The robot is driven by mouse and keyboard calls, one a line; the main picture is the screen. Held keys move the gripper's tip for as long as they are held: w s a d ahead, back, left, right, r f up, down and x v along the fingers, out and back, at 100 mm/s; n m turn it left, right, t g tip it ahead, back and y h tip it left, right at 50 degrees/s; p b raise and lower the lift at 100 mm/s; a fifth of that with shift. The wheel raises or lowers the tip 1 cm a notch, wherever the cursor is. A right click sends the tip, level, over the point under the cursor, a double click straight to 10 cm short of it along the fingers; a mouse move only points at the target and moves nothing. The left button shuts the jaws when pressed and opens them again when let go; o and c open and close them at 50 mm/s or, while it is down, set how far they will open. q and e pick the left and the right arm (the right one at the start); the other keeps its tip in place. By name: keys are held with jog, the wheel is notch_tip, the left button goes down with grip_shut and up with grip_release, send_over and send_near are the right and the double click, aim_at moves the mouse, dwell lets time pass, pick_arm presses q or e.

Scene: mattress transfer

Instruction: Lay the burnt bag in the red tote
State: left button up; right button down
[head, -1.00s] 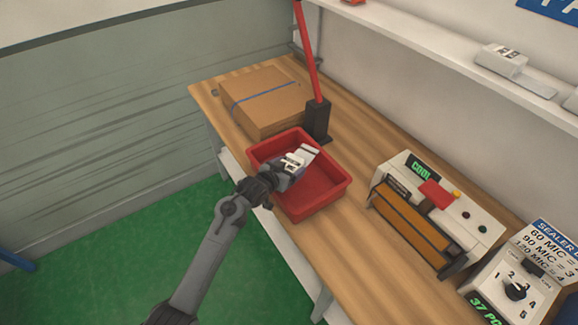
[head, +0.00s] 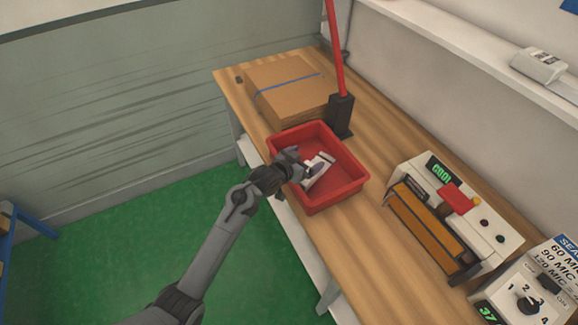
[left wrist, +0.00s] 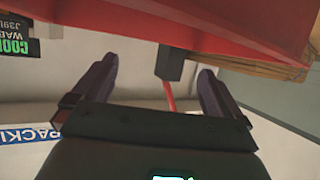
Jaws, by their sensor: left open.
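The red tote (head: 347,190) stands on the wooden bench in the head view. A small pale bag (head: 325,165), white and grey, lies inside it; I cannot make out a burn mark. My left gripper (head: 307,163) is open at the tote's near-left side, just left of the bag and partly over it. In the left wrist view, the gripper (left wrist: 155,80) has its two dark fingers spread with nothing held between them. The tote's red wall (left wrist: 220,25) fills the top of that view. The bag does not show there. My right gripper is not in view.
A cardboard box (head: 290,85) with a blue strap and a dark post base (head: 341,117) with a red pole stand behind the tote. A sealer (head: 450,215) reading COOL stands to the right. Bare bench lies between tote and sealer.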

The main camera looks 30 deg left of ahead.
pick_arm(q)
jog(key=p+v, duration=0.2)
jog(key=v, duration=0.8)
jog(key=s+d+f+g+y, duration=0.1)
jog(key=s+f+g, duration=0.1)
jog(key=s, duration=0.9)
jog(key=s+d+f+g, duration=0.1)
jog(key=s+f+g, duration=0.2)
jog(key=s, duration=0.8)
jog(key=s+f+g+y, duration=0.1)
jog(key=s+f+g, duration=0.2)
jog(key=s, duration=0.8)
jog(key=shift+d+g+y, duration=0.3)
jog(key=shift+d+g, duration=0.1)
jog(key=shift+g, duration=0.5)
jog(key=shift+r, duration=0.15)
notch_tip(320, 180, up, 28)
jog(key=p, duration=2.8)
